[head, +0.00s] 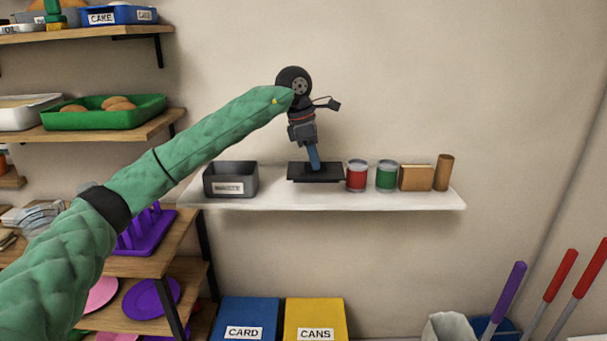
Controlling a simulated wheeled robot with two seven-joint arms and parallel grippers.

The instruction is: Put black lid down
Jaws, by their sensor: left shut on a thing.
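The black lid (303,174) is a flat, dark, rectangular piece at the white wall shelf, between the dark grey bin and the red can. My left gripper (314,166) points down from the end of my green-sleeved arm and is shut on the lid from above. The lid looks level and is at or just above the shelf top; I cannot tell whether it touches. The fingertips meet its middle. My right gripper is not in view.
The white shelf (400,202) also holds a labelled grey bin (230,180), a red can (356,178), a green can (386,178), a tan block (416,178) and a brown cylinder (443,173). The shelf's front strip is bare. Wooden shelves with trays stand left.

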